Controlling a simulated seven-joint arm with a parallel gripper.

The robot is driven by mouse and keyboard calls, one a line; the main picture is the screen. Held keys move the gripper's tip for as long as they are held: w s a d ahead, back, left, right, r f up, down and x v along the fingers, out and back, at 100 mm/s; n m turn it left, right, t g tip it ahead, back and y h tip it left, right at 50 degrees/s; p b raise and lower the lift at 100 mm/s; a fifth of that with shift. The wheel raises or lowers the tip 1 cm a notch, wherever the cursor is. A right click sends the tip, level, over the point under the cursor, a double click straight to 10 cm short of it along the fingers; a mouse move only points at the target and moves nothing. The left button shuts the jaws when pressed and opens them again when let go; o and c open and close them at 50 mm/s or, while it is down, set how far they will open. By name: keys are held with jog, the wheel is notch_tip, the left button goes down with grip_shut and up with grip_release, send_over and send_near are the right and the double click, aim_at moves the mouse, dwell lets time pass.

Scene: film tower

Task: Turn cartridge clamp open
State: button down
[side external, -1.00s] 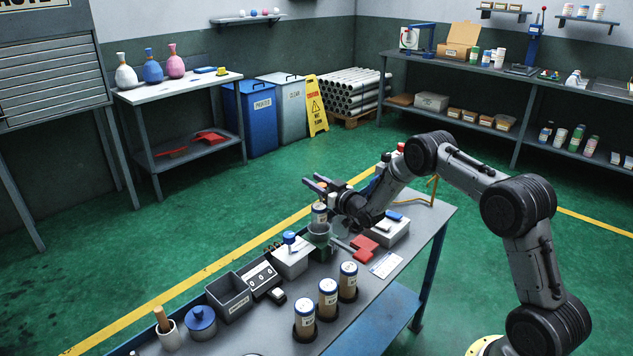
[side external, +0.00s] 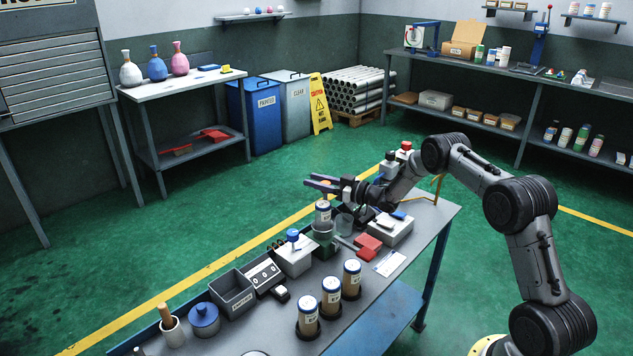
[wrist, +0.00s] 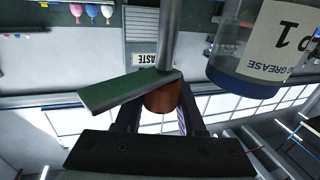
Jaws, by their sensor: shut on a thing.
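My gripper (side external: 322,184) is above the back edge of the bench, its fingers pointing left. In the wrist view my gripper (wrist: 160,112) is shut on a round orange-brown knob (wrist: 162,98). A green flat bar (wrist: 125,90) and a grey metal rod (wrist: 168,35) cross in front of the knob. I take these as parts of the cartridge clamp, but its full shape is hidden. A clear cartridge (wrist: 258,50) with a white grease label and blue end is close by at the upper right. In the side view a white-labelled cartridge (side external: 323,212) stands upright below my fingers.
Three capped cartridges (side external: 331,297) stand along the bench front. A white box with a blue knob (side external: 294,255), a grey bin (side external: 232,293) and red blocks (side external: 368,246) crowd the bench. A push-button post (side external: 404,152) rises behind my wrist.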

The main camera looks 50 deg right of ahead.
jog(key=c, duration=0.5)
grip_release()
jog(key=v, duration=1.3)
jog(key=shift+s, duration=0.4)
